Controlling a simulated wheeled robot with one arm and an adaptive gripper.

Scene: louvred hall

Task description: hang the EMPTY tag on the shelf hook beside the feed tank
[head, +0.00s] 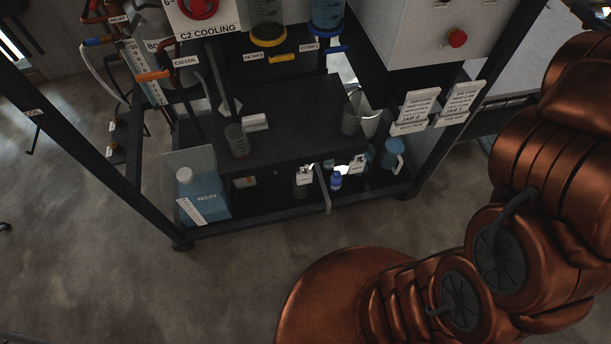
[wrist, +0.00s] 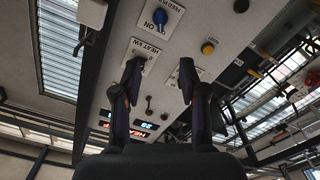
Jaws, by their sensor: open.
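My gripper (wrist: 158,78) is open and empty in the wrist view, its two dark fingers apart in front of a grey control panel. It does not show in the head view. I cannot make out an EMPTY tag or the shelf hook for certain. A blue-filled container (head: 205,188) with a white cap stands on the lower shelf at the left in the head view. Its label is too small to read, so I cannot tell whether it is the feed tank. Small white tags (head: 304,176) show among the bottles on the lower shelf.
A dark frame rack holds a middle shelf (head: 290,120) with a clear beaker (head: 237,140). White printed cards (head: 415,112) hang at the right. A red button (head: 457,38) is on the cabinet. A blue knob (wrist: 160,17) is on the panel. The floor (head: 240,280) before the rack is clear.

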